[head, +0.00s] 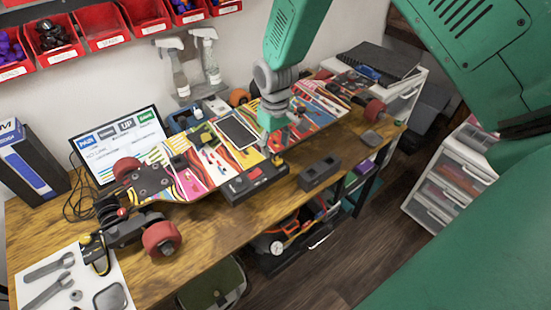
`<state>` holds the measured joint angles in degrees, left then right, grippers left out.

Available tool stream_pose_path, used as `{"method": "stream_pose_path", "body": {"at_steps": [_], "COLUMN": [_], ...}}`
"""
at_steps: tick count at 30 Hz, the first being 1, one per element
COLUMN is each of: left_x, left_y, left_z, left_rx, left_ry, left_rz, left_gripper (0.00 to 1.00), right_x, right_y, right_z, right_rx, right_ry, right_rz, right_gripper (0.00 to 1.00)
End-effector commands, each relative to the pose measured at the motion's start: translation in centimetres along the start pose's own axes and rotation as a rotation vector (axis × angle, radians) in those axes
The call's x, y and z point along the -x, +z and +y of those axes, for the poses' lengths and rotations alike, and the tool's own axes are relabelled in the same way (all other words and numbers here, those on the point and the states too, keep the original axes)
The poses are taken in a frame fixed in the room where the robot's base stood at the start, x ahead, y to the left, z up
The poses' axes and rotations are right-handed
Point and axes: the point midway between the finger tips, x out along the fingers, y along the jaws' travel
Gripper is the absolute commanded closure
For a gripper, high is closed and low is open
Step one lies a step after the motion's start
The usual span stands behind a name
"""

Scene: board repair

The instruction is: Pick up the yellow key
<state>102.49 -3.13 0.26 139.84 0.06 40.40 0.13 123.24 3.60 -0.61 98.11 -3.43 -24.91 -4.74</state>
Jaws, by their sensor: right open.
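A small yellow piece (278,160), which looks like the yellow key, is at the back right end of a black box (240,187) with red marks on top. The box lies at the front of the workbench, against the colourful board (190,178). My right gripper (272,147) points down over the board, with its fingertips close to the yellow piece. It is open. Whether the fingers touch the piece or stand around it is too small to tell. My left gripper is not in view.
A dark grey block (320,172) lies on the workbench (215,232) right of the black box. A dark tablet (236,132) lies on the board. Red wheels (162,238) stick out at the left. A monitor (118,145) stands behind. Bare wood lies in front.

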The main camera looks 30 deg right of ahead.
Motion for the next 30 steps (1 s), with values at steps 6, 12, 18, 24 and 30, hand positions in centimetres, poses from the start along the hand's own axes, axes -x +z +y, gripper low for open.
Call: {"method": "stream_pose_path", "body": {"at_steps": [6, 12, 18, 24, 30], "left_x": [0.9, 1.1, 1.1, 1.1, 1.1], "left_y": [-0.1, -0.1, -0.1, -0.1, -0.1], "left_z": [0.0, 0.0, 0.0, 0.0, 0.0], "left_rx": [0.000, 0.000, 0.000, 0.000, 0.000], "left_ry": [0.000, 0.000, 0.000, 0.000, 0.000], "left_rz": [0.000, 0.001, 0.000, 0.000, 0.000], "left_gripper": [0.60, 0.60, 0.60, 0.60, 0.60], "right_x": [-2.7, -5.0, -5.2, -5.2, -5.2], "right_y": [0.2, 0.1, 0.1, 0.1, 0.1], "right_z": [0.2, 0.2, 0.2, 0.2, 0.2], "right_rx": [-0.001, 0.000, 0.000, 0.000, 0.000], "right_ry": [0.000, 0.000, 0.000, 0.000, 0.000], "right_rz": [-0.004, 0.000, 0.000, 0.000, 0.001], "right_gripper": [0.55, 0.55, 0.55, 1.00, 1.00]}}
